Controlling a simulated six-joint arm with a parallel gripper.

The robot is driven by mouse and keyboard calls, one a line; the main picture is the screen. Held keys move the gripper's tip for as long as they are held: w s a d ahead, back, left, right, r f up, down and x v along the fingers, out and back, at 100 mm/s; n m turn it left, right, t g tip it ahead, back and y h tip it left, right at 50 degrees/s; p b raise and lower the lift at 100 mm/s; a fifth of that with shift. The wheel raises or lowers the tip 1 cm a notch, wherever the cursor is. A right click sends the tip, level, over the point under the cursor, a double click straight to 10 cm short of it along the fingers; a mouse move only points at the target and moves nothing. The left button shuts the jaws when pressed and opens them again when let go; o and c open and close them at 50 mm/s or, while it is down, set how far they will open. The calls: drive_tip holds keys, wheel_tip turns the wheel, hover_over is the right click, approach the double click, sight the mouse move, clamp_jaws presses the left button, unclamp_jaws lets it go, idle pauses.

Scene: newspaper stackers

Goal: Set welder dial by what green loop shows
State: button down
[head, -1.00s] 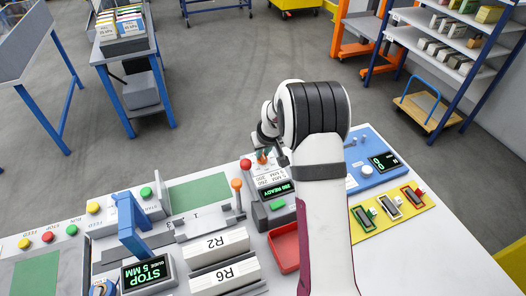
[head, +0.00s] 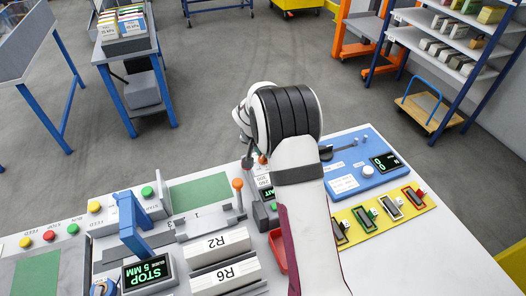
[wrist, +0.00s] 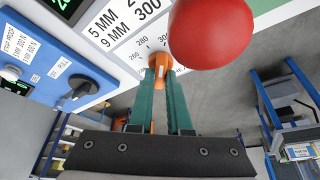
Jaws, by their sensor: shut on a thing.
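My gripper (wrist: 164,80) has two green fingers, shut on the orange knob of the welder dial (wrist: 160,60) in the wrist view. The printed scale around the dial shows numbers such as 260, 280 and 300. A chart above it reads 5 MM and 9 MM, partly cut off. In the head view my arm covers much of the welder, leaving part of its display (head: 266,193) visible. A green-framed piece (head: 365,218) sits on the yellow board; I cannot tell whether it is the green loop.
A large red ball knob (wrist: 212,35) is close beside the gripper. A blue pull tester (head: 367,170) reads about 0.0 N, right of my arm. White and red framed pieces share the yellow board (head: 430,203). A red tray (head: 278,250) is partly hidden by my arm.

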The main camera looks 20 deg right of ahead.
drive_tip(key=shift+m, duration=0.4)
drive_tip(key=c, duration=0.9)
unclamp_jaws()
drive_tip(key=shift+o, duration=0.2)
drive_tip(key=v, duration=1.6)
drive_tip(key=shift+w, duration=0.15)
drive_tip(key=shift+a+f, duration=0.1)
